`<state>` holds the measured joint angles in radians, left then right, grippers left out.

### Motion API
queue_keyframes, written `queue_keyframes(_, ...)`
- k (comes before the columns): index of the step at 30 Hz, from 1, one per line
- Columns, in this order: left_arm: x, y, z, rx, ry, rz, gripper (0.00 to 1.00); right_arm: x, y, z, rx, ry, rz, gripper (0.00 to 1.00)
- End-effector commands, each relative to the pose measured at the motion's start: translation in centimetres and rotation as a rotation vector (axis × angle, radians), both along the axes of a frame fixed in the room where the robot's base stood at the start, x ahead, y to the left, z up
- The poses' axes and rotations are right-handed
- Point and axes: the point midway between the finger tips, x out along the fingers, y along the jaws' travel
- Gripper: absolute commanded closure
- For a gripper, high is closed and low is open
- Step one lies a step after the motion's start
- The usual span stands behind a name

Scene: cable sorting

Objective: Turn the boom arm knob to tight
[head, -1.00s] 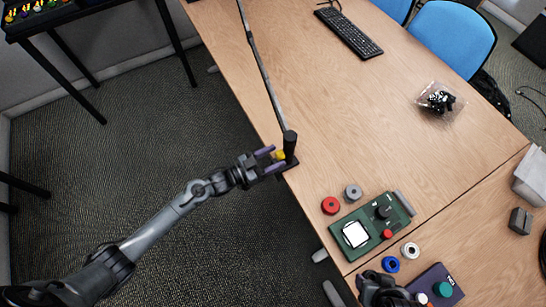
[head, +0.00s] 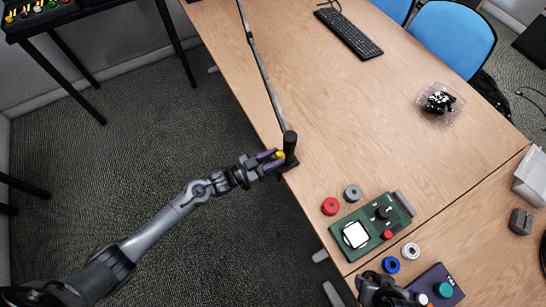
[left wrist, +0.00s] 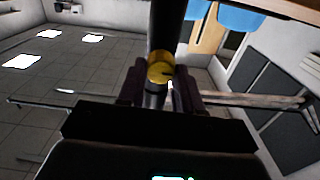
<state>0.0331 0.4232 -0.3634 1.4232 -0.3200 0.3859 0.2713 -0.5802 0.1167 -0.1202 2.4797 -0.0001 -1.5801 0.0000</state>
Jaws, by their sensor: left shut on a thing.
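The yellow boom arm knob (head: 281,155) is on the side of the black boom arm base post (head: 290,145) at the table's left edge. My left gripper (head: 275,158) reaches it from the left and is shut on the knob. In the left wrist view the knob (left wrist: 160,70) shows between the two dark fingers, in front of the dark post (left wrist: 167,25). The thin boom arm (head: 262,68) rises from the post toward the top of the head view. My right gripper (head: 382,289) shows partly at the bottom edge; its fingers are not clear.
Right of the post lie a red spool (head: 330,206), a grey spool (head: 352,192) and a green device (head: 371,224). A blue ring (head: 391,265) and a white ring (head: 411,251) lie nearer. A keyboard (head: 349,33) and a clear bag (head: 440,103) lie farther back. The table middle is clear.

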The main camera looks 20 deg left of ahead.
Motion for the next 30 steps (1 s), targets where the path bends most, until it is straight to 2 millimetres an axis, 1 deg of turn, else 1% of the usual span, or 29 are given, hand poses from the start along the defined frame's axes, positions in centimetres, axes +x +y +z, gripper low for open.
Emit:
queue_keyframes(5, -0.01, 0.0, 0.02, 0.061, -0.053, -0.001, 0.96, -0.01, 0.02, -0.05, 0.001, 0.0, -0.001, 0.47)
queue_keyframes(11, -0.04, -0.05, 0.03, 0.178, -0.153, -0.001, 0.96, -0.01, 0.01, -0.15, 0.0, 0.0, -0.001, 0.47)
queue_keyframes(30, -0.17, -0.18, -0.14, 0.641, -0.547, -0.001, 0.96, -0.03, -0.17, -0.91, -0.007, 0.0, 0.005, 0.47)
